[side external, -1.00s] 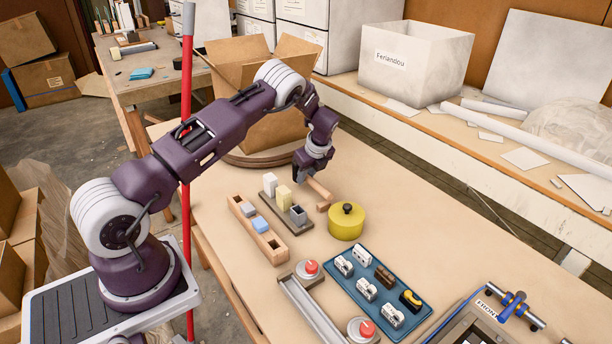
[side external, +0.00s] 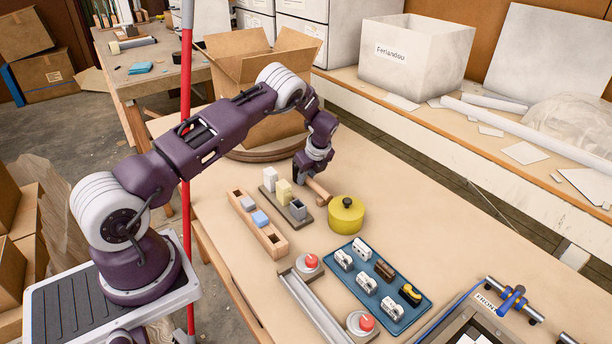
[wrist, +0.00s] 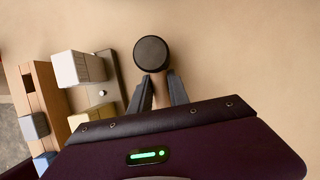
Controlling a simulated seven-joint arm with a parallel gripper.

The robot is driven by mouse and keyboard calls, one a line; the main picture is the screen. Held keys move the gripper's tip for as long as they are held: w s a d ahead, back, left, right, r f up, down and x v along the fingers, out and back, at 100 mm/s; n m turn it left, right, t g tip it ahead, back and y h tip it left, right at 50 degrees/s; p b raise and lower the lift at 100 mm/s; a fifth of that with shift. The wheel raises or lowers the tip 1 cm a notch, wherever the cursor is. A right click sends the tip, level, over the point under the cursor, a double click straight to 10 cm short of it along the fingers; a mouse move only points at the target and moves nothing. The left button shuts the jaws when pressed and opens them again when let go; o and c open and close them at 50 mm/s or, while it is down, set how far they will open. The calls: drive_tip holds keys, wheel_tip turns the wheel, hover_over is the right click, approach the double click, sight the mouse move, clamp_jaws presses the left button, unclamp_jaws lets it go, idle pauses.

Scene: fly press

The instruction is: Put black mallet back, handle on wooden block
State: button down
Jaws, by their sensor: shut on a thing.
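The black mallet shows in the wrist view as a round dark head (wrist: 151,53) with a short piece of pale wooden handle (wrist: 158,88) below it. My gripper (wrist: 159,92) is shut on the handle, one finger on each side. In the side view my gripper (side external: 302,180) is low over the table, and the wooden handle (side external: 318,191) sticks out toward the front right. The mallet's head is hidden behind my gripper there. The wooden block is mostly covered by the handle's free end; I cannot tell whether they touch.
A rack with white, yellow and grey blocks (side external: 284,193) stands close left of my gripper, with a wooden slotted tray (side external: 270,238) beyond. A yellow round pot (side external: 346,214) stands close to the handle's free end. A cardboard box (side external: 262,108) is behind. The table right of the mallet is clear.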

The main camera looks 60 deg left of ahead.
unclamp_jaws()
idle(0.6)
drive_tip(key=shift+r, duration=0.1)
drive_tip(key=shift+r, duration=3.4)
